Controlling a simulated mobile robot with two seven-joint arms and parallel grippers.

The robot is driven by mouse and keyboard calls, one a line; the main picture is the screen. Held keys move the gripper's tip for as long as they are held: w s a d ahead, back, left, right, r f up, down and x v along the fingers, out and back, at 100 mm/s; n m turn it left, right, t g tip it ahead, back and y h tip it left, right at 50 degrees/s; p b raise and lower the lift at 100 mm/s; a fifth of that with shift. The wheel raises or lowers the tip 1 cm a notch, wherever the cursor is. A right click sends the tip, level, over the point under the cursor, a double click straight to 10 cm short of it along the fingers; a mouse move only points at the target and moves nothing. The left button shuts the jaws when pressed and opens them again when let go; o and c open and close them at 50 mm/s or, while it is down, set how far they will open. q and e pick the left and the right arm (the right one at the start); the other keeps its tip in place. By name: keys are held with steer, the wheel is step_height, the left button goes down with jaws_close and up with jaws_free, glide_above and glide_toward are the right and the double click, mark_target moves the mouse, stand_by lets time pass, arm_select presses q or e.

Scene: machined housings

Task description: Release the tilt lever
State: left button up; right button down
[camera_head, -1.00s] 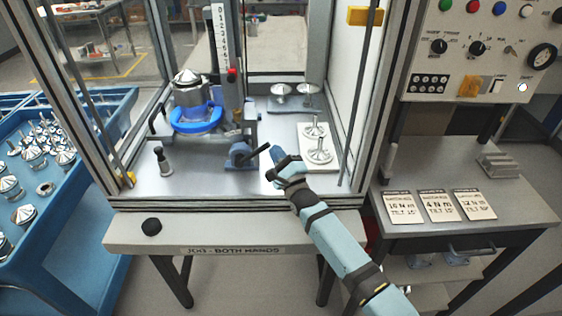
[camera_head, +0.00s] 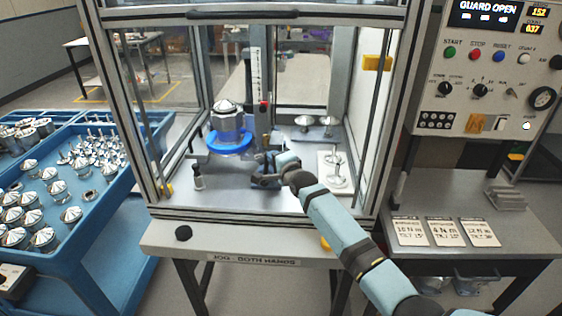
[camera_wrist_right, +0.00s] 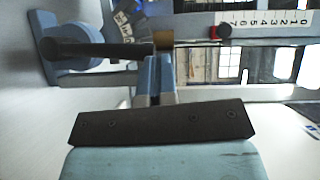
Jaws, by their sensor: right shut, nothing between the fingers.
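The tilt lever (camera_wrist_right: 105,49) is a dark rod in the right wrist view, running right from a round pivot on a blue-grey bracket (camera_wrist_right: 60,22). In the head view my right gripper (camera_head: 260,170) is inside the guarded cell and covers most of the lever. In the wrist view its fingers (camera_wrist_right: 156,72) are shut and empty, with their tips close to the lever's right end. I cannot tell whether they touch it. A silver-topped housing (camera_head: 226,108) sits in a blue ring (camera_head: 230,143) behind and left of the gripper. My left gripper is out of view.
The cell's metal frame and front sill (camera_head: 270,214) surround my right forearm's path. A small dark post (camera_head: 198,178) stands left on the cell floor. A white plate (camera_head: 334,178) with metal parts lies right. The panel display (camera_head: 485,14) reads GUARD OPEN.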

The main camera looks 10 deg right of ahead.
steer(key=shift+w+a+r, duration=0.15)
steer(key=shift+w+a, duration=0.1)
steer(key=shift+a, duration=0.15)
stand_by(0.3)
